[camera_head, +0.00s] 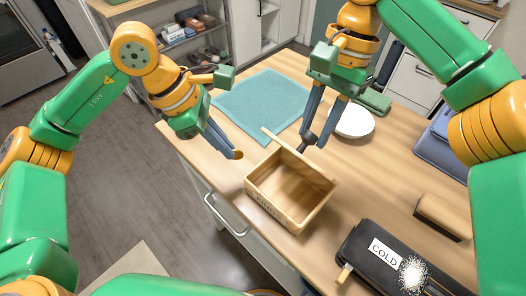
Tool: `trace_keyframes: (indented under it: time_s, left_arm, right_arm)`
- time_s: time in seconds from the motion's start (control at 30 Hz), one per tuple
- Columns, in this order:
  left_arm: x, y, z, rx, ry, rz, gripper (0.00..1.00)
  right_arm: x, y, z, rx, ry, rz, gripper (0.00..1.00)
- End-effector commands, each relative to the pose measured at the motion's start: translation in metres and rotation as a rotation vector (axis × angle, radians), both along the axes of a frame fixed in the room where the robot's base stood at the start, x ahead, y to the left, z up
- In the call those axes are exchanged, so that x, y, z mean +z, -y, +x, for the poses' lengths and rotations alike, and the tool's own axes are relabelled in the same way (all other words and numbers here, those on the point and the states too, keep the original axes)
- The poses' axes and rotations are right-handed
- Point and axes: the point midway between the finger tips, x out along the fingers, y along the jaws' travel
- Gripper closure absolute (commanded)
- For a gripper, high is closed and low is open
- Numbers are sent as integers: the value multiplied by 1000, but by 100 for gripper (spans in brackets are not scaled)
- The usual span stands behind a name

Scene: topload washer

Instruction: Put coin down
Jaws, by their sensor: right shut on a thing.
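My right gripper (311,146) is over the table, just behind the far right edge of the open wooden box. It is shut on a small dark rounded thing (308,138), which may be the coin; the fingers partly hide it. My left gripper (234,153) points down near the table's left edge, left of the box. Its fingers overlap in the view, so their opening is unclear. A small orange-brown spot (239,154) shows at its tip; I cannot tell what it is. The wooden box (320,205) has a lettered front and looks empty.
A teal cloth (262,103) lies behind the grippers on the wooden table (375,185). A white plate (356,122) sits to the right. A black case labelled COLD (365,245) and a brown block (442,214) are at front right. Bare table lies between the plate and case.

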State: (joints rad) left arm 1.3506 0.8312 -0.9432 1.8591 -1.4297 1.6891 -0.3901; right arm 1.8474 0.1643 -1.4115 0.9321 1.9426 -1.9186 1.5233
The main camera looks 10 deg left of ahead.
Motion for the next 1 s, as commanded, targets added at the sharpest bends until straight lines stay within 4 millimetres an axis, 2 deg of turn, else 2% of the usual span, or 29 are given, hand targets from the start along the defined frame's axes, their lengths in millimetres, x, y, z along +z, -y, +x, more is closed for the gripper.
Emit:
trace_keyframes:
  time_s: [0.03,0.17,0.33,0.43,1.0]
  left_arm:
    - [0,12,2,-6,2,0,100]
    - [0,31,5,-2,1,1,100]
    - [-1,66,11,-4,0,1,100]
    - [-15,62,11,1,-2,2,100]
    - [-26,62,11,1,-1,1,100]
  right_arm:
    - [-1,1,0,-1,0,-4,100]
    - [-1,1,0,-1,0,-4,100]
    - [-1,1,0,-1,0,-4,100]
    - [-1,1,0,-2,0,-5,100]
    - [-1,1,0,-1,0,-4,100]
